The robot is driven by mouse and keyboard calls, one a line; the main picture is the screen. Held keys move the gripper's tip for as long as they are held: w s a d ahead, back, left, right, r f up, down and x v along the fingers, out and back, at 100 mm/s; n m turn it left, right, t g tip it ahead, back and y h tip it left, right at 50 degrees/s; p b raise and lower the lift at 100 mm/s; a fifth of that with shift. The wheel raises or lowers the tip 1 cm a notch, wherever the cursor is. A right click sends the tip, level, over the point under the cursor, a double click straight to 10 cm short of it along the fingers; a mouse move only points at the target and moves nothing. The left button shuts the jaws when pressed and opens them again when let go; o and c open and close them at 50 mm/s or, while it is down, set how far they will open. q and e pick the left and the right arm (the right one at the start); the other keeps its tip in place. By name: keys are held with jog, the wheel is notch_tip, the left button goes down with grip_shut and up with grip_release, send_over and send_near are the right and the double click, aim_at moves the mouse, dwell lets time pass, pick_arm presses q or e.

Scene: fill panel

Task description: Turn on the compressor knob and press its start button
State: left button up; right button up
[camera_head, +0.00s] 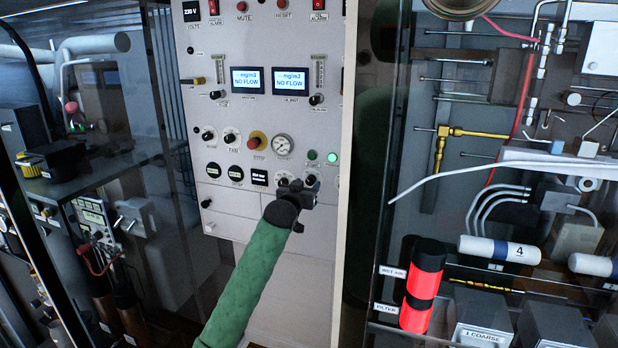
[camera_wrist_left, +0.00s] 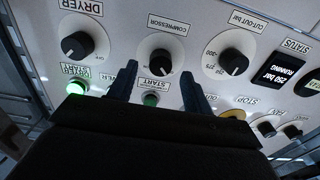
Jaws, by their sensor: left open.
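In the left wrist view, which sees the panel upside down, the black compressor knob (camera_wrist_left: 160,62) sits between the tips of my open left gripper (camera_wrist_left: 158,76). Whether the fingers touch it is unclear. The dark green compressor start button (camera_wrist_left: 150,99) shows between the fingers, just below the knob in that picture. In the head view my left gripper (camera_head: 304,192) is at the panel's lower right and covers part of the compressor knob. The start button (camera_head: 312,154) shows above it, dim green. My right gripper is not in view.
The dryer knob (camera_wrist_left: 77,45) and its lit green start button (camera_wrist_left: 77,87) are beside the compressor controls. The cut-out knob (camera_wrist_left: 232,62) and a status display (camera_wrist_left: 280,68) are on the other side.

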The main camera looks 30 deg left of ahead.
aim_at(311, 180)
pick_arm(q)
jog(key=p+x, duration=0.1)
jog(key=x, duration=0.2)
jog(key=shift+f, duration=0.15)
jog(key=shift+s, duration=0.15)
jog(key=c, duration=1)
